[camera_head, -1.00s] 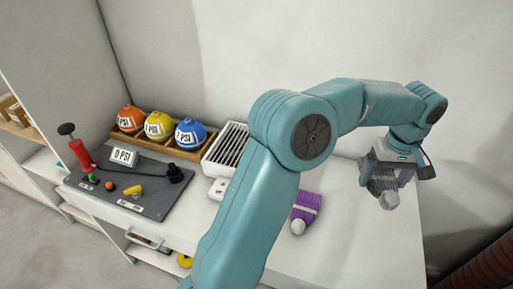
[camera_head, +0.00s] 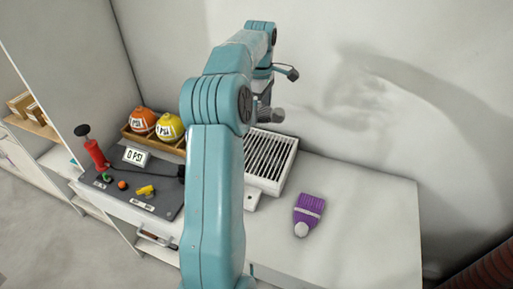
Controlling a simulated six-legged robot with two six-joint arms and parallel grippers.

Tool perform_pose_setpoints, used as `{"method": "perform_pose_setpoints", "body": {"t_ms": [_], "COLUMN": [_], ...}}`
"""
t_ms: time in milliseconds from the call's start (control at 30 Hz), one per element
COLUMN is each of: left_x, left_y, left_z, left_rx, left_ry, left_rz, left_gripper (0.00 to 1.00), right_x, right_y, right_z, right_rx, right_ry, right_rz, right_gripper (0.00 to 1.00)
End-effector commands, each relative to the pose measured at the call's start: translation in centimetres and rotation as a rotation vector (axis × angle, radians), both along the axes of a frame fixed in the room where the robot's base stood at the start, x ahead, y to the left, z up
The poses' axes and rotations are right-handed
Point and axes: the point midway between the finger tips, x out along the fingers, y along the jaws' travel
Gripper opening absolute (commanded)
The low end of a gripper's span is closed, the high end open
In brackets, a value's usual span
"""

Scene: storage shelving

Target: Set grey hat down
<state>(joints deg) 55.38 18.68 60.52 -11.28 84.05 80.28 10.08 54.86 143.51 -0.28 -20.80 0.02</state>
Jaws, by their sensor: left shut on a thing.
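My left gripper (camera_head: 262,100) is shut on the grey hat (camera_head: 271,115), mostly hidden behind my own arm. The hat hangs in the air above the back end of a white slatted rack (camera_head: 290,165), and only part of it shows. A purple hat (camera_head: 310,208) with a pale band and pompom lies on the white counter (camera_head: 350,240), right of the rack. My right gripper is not in view.
A dark panel (camera_head: 150,205) with a red pump (camera_head: 95,152) and a "0 PSI" display (camera_head: 136,156) is at the left. The counter's right part is clear.

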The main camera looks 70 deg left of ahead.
Motion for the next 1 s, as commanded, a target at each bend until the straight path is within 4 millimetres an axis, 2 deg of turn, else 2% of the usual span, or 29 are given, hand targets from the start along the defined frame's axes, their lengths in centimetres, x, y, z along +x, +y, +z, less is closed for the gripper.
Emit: {"method": "perform_pose_setpoints", "body": {"t_ms": [33, 167, 267, 600, 700, 867, 1000], "left_x": [-1.2, -2.5, -2.8, -2.8, -2.7, -2.7, -2.7], "left_y": [0.6, 1.2, 1.3, 1.2, 1.2, 1.3, 1.2], "left_z": [0.1, -0.5, -2.5, -12.2, -14.2, -15.8, -17.9], "left_rx": [-0.001, -0.002, -0.005, -0.006, -0.004, -0.001, -0.004], "left_ry": [0.002, 0.001, 0.003, 0.004, 0.003, 0.001, 0.003], "left_rz": [0.027, 0.058, 0.062, 0.059, 0.059, 0.059, 0.06], "left_gripper": [0.59, 0.59, 0.59, 0.59, 0.59, 0.59, 0.59], "right_x": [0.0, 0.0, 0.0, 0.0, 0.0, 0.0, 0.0], "right_y": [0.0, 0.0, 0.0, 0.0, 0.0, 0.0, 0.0], "right_z": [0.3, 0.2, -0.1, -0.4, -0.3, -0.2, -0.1], "right_rx": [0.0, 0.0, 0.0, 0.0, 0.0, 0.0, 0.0], "right_ry": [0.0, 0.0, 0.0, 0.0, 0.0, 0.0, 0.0], "right_rz": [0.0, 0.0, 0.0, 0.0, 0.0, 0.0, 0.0], "right_gripper": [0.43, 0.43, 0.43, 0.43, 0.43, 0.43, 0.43]}}
